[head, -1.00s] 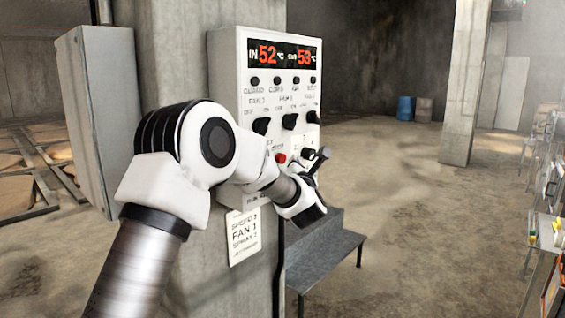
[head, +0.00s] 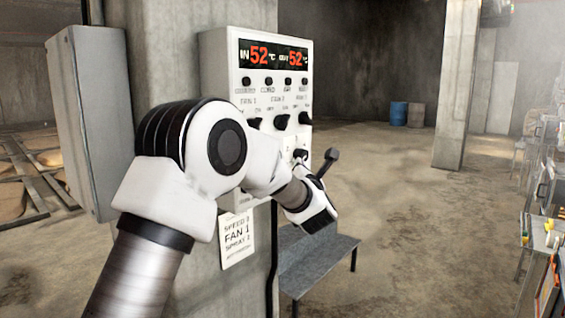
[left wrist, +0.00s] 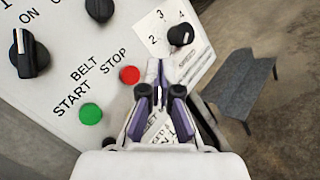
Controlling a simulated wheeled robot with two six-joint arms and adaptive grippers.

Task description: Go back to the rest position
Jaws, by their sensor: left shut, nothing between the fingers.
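My left arm reaches in from the left in the head view, in front of the control panel (head: 219,75). Its white wrist (head: 312,213) is beside the panel's lower right edge; the fingers cannot be made out clearly there. In the left wrist view my left gripper (left wrist: 158,82) is shut and empty, its fingers close together. My right gripper is not in view.
The panel is mounted on a concrete pillar (head: 165,60), with a grey box (head: 92,120) to its left. A paper note (head: 237,240) hangs below. A grey metal bench (head: 318,265) stands below right. Cluttered shelves (head: 548,200) are far right; the floor between is open.

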